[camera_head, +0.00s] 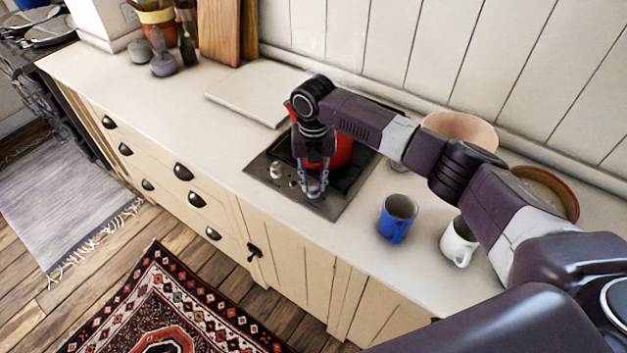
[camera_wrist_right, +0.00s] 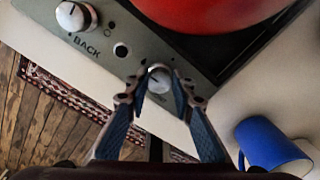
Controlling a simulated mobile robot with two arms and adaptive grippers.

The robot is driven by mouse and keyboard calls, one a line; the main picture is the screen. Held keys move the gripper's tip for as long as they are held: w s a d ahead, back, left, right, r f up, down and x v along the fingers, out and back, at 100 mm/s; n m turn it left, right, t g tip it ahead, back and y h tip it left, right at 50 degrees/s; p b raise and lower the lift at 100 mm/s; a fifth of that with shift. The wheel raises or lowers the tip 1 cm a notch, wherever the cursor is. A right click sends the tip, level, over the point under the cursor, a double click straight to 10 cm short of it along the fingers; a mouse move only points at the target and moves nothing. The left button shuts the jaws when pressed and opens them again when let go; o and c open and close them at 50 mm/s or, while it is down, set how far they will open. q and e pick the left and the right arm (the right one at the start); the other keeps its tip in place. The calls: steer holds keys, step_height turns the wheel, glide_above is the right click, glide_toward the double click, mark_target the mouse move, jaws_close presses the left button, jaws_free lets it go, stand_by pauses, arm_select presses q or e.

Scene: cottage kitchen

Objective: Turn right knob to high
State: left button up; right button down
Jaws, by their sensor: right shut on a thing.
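The small cooktop (camera_head: 262,170) is set in the counter, with two knobs on its front panel. The right knob (camera_wrist_right: 158,78) is pale and round, and in the right wrist view it sits between my fingertips. My right gripper (camera_head: 314,188) reaches down over the panel; it also shows in the right wrist view (camera_wrist_right: 157,88), with its fingers closed around the right knob. The knob's pointer is too small to read. The left knob (camera_head: 276,170) stands free; in the right wrist view it (camera_wrist_right: 72,16) is beside the word BACK. My left gripper is not in view.
A red pot (camera_head: 342,150) sits on the cooktop, partly hidden by my arm. A blue mug (camera_head: 395,222) and a white mug (camera_head: 458,244) stand to the right. A white board (camera_head: 262,92) lies behind left.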

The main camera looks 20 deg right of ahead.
mark_target(313, 185)
steer(key=c, duration=1.9)
jaws_free()
steer(key=shift+r, duration=0.1)
steer(key=shift+c, duration=0.2)
step_height(313, 185, up, 12)
